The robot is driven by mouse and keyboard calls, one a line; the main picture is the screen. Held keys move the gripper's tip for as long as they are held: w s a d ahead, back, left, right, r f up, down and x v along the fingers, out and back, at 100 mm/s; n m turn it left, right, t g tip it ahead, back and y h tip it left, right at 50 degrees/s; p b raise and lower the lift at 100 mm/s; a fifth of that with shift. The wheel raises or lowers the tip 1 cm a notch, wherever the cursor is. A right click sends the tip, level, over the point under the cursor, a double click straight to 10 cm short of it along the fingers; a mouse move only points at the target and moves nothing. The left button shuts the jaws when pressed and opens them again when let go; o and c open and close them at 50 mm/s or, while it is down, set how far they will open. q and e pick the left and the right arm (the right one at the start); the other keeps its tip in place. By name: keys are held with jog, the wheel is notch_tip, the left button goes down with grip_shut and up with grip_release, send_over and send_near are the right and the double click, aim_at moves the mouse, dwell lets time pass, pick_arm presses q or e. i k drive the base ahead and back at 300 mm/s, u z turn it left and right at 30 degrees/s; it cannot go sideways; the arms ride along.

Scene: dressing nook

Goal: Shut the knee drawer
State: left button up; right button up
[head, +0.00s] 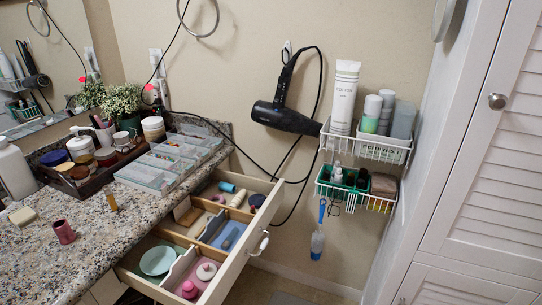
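The knee drawer (244,257) stands open below the granite counter, pulled out to the right. Its pale front faces right and carries a light handle (263,244). Dividers split the inside into compartments. They hold a green dish (157,260), pink items (207,271), a blue item (229,238), a blue roll (227,187) and other small things. The contents appear to lie within the drawer. Neither of my grippers shows in the head view.
The granite counter (90,235) holds a dark tray, clear organizers (150,175), bottles and a plant. A hair dryer (283,118) hangs on the wall with its cord drooping behind the drawer. White wall baskets (360,147) and a louvered cabinet (495,190) stand right. Floor shows between drawer and cabinet.

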aim_at(229, 263)
jog(key=u, duration=1.45)
jog(key=k, duration=0.7)
jog(key=z, duration=1.4)
jog(key=i, duration=0.7)
jog(key=z, duration=0.05)
